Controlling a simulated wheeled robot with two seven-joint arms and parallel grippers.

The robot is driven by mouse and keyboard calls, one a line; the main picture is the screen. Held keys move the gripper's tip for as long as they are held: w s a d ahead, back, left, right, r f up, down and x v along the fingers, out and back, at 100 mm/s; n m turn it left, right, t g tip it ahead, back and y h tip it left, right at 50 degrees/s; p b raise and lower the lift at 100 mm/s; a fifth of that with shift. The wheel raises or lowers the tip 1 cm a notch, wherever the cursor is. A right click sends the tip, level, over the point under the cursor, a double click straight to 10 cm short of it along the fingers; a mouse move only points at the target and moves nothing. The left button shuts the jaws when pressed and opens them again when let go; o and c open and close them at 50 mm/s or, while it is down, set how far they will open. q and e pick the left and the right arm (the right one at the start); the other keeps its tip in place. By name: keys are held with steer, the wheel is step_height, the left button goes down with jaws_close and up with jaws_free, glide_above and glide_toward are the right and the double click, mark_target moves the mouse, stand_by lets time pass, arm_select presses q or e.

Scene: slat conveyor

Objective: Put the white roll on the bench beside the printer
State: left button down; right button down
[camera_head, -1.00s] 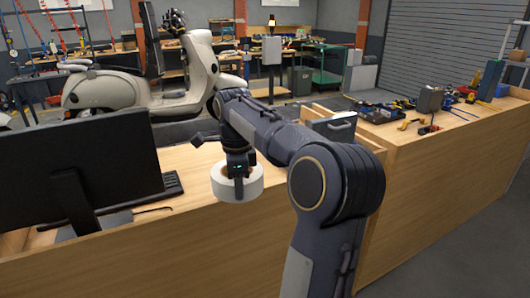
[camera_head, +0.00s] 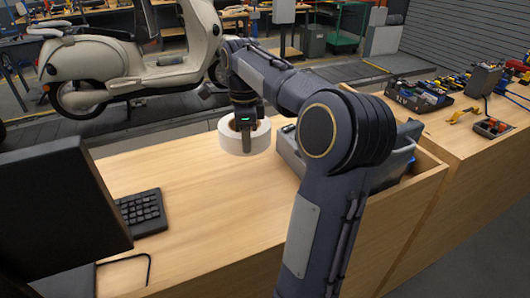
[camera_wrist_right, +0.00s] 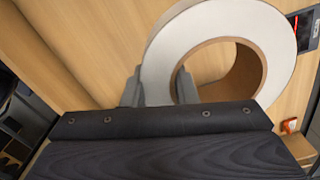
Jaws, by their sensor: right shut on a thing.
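The white roll (camera_head: 232,140) is a wide ring with a brown core. My right gripper (camera_head: 242,132) is shut on the wall of the roll, with a finger inside the core. In the right wrist view the roll (camera_wrist_right: 215,25) fills the upper middle, with a grey fingertip (camera_wrist_right: 131,90) against its side. The roll appears over the bench (camera_head: 195,205); I cannot tell whether it touches the top. A grey box, apparently the printer (camera_head: 289,148), stands right of the roll, partly hidden behind my right arm. My left gripper is out of view.
A keyboard (camera_head: 141,213) and a dark monitor (camera_head: 55,205) stand at the left of the bench. Bare wood lies between keyboard and grey box. A second bench (camera_head: 455,145) at right bears tools. A cream scooter (camera_head: 100,62) stands behind.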

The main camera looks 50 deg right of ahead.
steer(key=shift+w+d, duration=0.1)
steer(key=shift+w, duration=0.05)
steer(key=shift+w+a, duration=0.2)
steer(key=shift+w, duration=0.05)
steer(key=w+a+f+p, duration=0.1)
steer(key=w+f, duration=0.1)
steer(key=w, duration=0.1)
steer(key=w+a+f+p, duration=0.1)
steer(key=w+f, duration=0.2)
steer(key=w, duration=0.1)
steer(key=w+a+f, duration=0.2)
steer(key=w+f, duration=0.1)
steer(key=w, duration=0.1)
steer(key=shift+w+f+p, duration=0.1)
steer(key=shift+w+p, duration=0.05)
steer(key=shift+p, duration=0.25)
steer(key=shift+w+f, duration=0.35)
steer(key=shift+f, duration=0.1)
steer(key=f, duration=0.3)
steer(key=shift+w+a+f, duration=0.1)
steer(key=shift+w+f, duration=0.15)
steer(key=shift+f, duration=0.1)
